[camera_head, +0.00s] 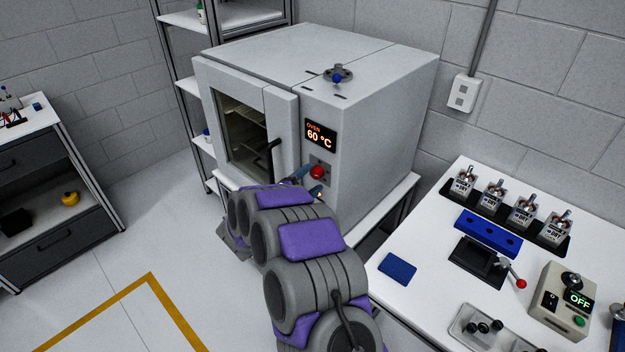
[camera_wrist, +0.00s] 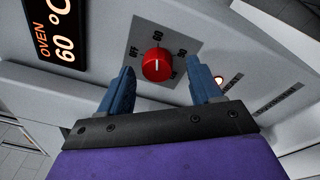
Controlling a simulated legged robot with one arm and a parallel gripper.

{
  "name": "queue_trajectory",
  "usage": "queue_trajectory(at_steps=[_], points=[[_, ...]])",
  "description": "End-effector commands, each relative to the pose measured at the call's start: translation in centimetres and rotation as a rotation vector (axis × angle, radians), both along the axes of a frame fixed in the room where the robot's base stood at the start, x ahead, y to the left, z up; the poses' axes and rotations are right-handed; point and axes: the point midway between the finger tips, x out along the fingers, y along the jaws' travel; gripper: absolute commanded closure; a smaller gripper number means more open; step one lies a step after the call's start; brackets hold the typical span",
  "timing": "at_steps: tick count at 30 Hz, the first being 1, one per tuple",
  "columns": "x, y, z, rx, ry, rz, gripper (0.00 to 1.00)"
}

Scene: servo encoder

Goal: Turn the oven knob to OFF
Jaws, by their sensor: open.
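The oven (camera_head: 375,110) is a pale grey box on a white table, with a dark window in its closed door. Its display (camera_head: 321,136) reads "OVEN 60 °C". The red oven knob (camera_head: 317,172) sits below the display, and it also shows in the wrist view (camera_wrist: 157,65) on a grey dial plate (camera_wrist: 178,35) with "OFF" at the left and other marks around it. The knob's white line points up toward the 60 mark. My gripper (camera_wrist: 158,88) is open, with one blue finger on each side just short of the knob. No contact shows.
A small lit lamp (camera_wrist: 218,82) is right of the knob. A dark door handle (camera_head: 271,156) is left of it. A workbench (camera_head: 420,285) with switches and a control box (camera_head: 567,300) stands at the right. A drawer cabinet (camera_head: 50,180) stands at the left.

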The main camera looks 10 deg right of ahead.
Motion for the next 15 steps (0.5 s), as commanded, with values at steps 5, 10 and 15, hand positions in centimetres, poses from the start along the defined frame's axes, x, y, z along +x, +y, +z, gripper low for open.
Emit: queue_trajectory(at_steps=[5, 10, 15], points=[[0.98, -0.92, -0.06, -0.002, -0.001, -0.002, 0.36], [1.27, -1.16, 0.05, -0.005, -0.001, 0.000, 0.36], [1.25, -1.26, 0.06, -0.003, -0.002, 0.000, 0.36]])
